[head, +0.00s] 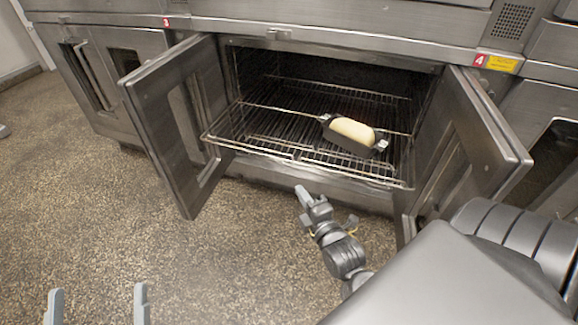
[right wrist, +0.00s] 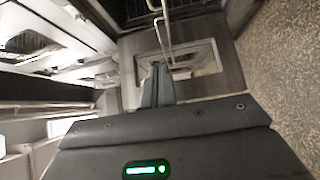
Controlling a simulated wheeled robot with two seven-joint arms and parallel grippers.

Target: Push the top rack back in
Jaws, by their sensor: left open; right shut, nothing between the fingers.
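The top rack (head: 272,152) is a wire shelf pulled partly out of the open oven, its front edge sticking out between the two open doors. A dark loaf pan (head: 362,149) with a pale loaf (head: 352,131) sits on it. My right gripper (head: 302,191) is shut and empty, in front of and below the rack's front edge in the head view. In the right wrist view its fingers (right wrist: 157,84) are together, close to a thin metal wire (right wrist: 160,30); I cannot tell if they touch. My left gripper (head: 98,303) is open and empty at the bottom left, far from the rack.
The left oven door (head: 180,120) and right oven door (head: 470,150) stand open on either side of the rack. Another oven (head: 110,75) is to the left. The speckled floor (head: 90,190) in front is clear. My right arm covers the lower right.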

